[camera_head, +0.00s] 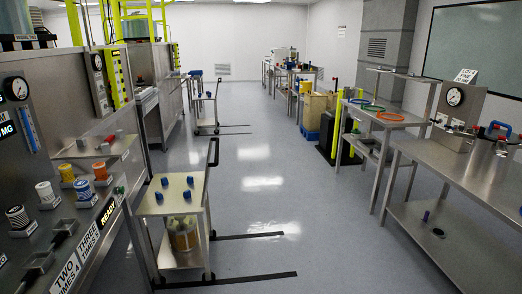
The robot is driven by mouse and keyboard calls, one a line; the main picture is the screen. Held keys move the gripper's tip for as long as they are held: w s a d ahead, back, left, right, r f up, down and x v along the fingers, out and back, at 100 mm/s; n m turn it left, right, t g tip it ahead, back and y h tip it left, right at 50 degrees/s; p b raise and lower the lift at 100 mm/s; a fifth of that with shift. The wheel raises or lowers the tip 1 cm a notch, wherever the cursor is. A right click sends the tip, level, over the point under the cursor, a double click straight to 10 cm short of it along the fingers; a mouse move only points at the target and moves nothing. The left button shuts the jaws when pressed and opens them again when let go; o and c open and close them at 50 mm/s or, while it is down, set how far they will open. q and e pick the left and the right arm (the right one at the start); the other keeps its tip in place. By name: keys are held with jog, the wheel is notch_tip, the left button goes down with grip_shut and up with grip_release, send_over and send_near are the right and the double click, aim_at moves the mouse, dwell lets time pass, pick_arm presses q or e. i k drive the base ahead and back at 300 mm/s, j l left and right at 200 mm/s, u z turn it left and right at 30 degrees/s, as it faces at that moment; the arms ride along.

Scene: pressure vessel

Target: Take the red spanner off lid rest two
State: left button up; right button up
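A small red item (110,138) lies on a pale shelf (122,147) at the left vessel panel. It may be the red spanner, but it is too small to tell its shape. I see no readable label that marks lid rest two. A small dark item and a pale part lie beside the red item on the same shelf. Neither of my grippers shows in the head view, so nothing is seen touching the red item.
A steel trolley (172,207) with blue knobs on top stands in front of the left panel. Colored knobs and a gauge (17,88) are on that panel. A steel bench (470,178) and a table with colored rings (388,118) line the right. The middle floor is clear.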

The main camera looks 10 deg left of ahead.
aim_at(110, 138)
jog(key=i, duration=1.3)
jog(key=i+u, duration=0.1)
jog(key=i, duration=1.2)
jog(key=i+l, duration=0.2)
jog(key=i, duration=1.05)
